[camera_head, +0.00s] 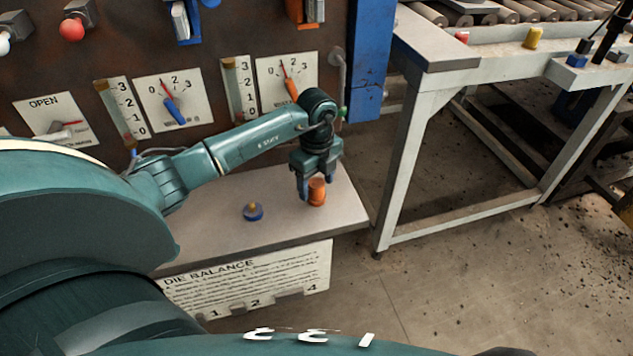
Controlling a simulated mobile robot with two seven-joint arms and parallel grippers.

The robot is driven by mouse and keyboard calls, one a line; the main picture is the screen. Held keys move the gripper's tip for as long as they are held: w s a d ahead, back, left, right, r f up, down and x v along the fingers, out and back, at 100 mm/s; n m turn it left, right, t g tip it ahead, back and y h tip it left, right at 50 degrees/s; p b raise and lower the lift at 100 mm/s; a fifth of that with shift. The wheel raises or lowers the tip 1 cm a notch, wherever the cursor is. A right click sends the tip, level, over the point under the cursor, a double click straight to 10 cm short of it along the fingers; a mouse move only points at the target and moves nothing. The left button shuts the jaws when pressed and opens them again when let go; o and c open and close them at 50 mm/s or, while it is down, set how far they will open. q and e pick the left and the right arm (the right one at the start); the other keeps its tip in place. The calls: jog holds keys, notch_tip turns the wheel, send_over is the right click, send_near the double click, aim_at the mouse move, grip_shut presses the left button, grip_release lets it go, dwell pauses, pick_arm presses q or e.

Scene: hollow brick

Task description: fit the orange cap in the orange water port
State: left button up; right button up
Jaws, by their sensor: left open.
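The orange cap (317,193) stands on the grey shelf (225,230) below the panel, near the shelf's right end. My left gripper (311,190) points down at the cap with open fingers. One finger is at the cap's left side; whether the fingers straddle it, I cannot tell. A blue cap (253,212) with a yellowish top lies on the shelf to the left. I cannot make out the orange water port; part of the panel is behind my left arm. My right gripper is not in view.
The panel above the shelf carries a dial with an orange pointer (292,90), a dial with a blue pointer (174,110) and two upright gauges. A "DIE BALANCE" sign (250,278) hangs at the shelf's front. A roller table (440,60) stands to the right, with open floor below.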

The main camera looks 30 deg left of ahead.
pick_arm(q)
notch_tip(320, 180, up, 12)
jog(key=shift+f, duration=0.25)
jog(key=shift+f, duration=0.1)
dwell(0.4)
